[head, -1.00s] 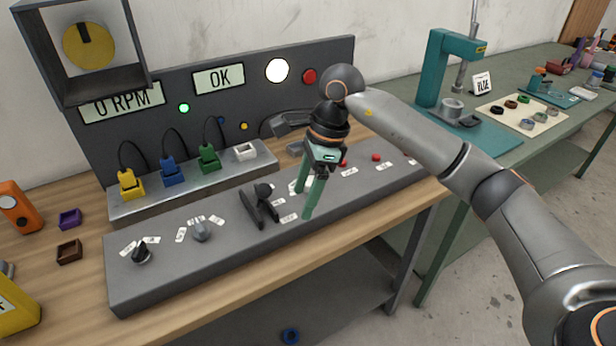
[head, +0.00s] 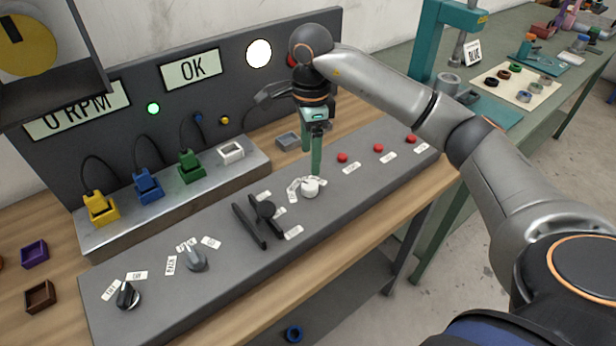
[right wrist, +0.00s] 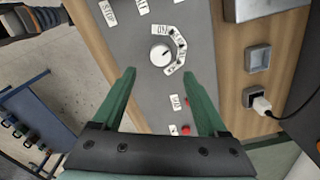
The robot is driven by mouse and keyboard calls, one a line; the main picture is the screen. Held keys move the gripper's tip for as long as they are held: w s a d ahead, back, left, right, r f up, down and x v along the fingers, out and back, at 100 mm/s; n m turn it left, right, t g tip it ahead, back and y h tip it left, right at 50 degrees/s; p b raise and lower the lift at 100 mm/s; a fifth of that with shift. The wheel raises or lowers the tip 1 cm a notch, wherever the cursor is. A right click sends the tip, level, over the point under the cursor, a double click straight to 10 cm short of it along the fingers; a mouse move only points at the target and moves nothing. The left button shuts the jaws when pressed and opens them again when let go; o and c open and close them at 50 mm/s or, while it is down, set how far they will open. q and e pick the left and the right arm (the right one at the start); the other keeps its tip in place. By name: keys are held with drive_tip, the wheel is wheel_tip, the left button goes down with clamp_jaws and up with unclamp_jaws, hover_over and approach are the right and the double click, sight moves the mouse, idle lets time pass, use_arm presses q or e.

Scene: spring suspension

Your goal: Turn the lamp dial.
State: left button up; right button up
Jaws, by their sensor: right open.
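A round white dial (head: 310,188) sits on the sloping grey console, ringed by small white labels. I take it as the lamp dial; its labels are too small to read surely. In the right wrist view the dial (right wrist: 160,55) has a small dark mark on its face and lies just beyond the fingertips, about midway between them. My right gripper (head: 311,160) points down with green fingers, open and empty, just above and behind the dial; it also shows in the right wrist view (right wrist: 156,74). No contact with the dial is visible. My left gripper is not in view.
A black lever (head: 265,210) stands left of the dial. A grey knob (head: 195,260) and black knob (head: 127,296) are further left. Red buttons (head: 378,148) line the console's right. A grey tray (head: 288,140) lies behind. The back panel (head: 130,150) bears lit displays.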

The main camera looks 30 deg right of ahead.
sight(310, 185)
wheel_tip(310, 185, down, 9)
drive_tip(key=shift+w+r+p, duration=0.1)
drive_tip(key=shift+p, duration=0.3)
clamp_jaws()
idle(0.5)
